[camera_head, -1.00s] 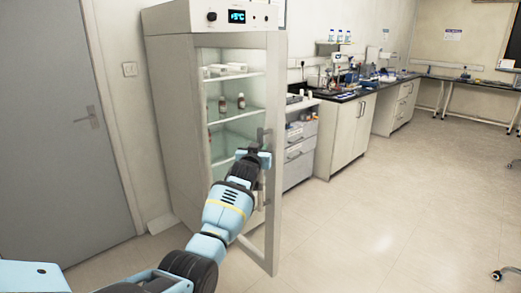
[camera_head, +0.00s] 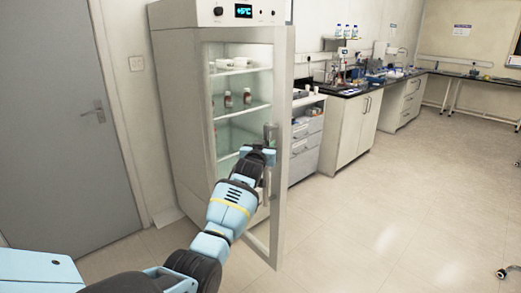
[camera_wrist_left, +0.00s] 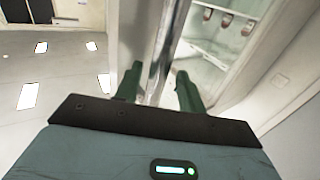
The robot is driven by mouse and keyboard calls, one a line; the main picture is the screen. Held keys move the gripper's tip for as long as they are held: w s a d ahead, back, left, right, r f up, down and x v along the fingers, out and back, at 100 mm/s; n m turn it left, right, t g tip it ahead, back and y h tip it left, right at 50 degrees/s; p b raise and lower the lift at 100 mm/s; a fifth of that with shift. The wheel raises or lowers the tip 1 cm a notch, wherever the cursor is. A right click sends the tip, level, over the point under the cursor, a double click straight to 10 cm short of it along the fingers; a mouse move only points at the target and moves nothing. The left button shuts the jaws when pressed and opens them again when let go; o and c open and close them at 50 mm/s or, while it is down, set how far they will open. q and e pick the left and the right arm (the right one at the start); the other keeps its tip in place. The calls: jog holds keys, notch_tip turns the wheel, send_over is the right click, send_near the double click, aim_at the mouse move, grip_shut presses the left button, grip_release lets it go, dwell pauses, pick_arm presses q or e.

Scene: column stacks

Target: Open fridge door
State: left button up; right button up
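The fridge (camera_head: 178,110) is a tall white cabinet with a lit display and a framed glass door (camera_head: 283,100). The door's lower corner seems to stand out towards me, but I cannot make out a clear gap. A vertical bar handle (camera_head: 268,135) is on the door's right side. My left gripper (camera_head: 267,152) is at the handle's height. In the left wrist view its green fingers (camera_wrist_left: 160,82) stand one on each side of the metal handle bar (camera_wrist_left: 163,60), with narrow gaps showing. They look open. My right gripper is not in view.
Bottles (camera_head: 247,96) and white trays sit on the fridge shelves behind the glass. A grey room door (camera_head: 60,130) is on the left. Drawers (camera_head: 305,150) and lab benches stand to the right.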

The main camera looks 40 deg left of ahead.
pick_arm(q)
jog(key=p+v, duration=0.1)
jog(key=v, duration=0.5)
jog(key=shift+s+r, duration=0.15)
jog(key=shift+s, duration=0.25)
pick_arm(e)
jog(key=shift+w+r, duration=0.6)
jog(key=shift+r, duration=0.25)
pick_arm(q)
jog(key=shift+d, duration=0.1)
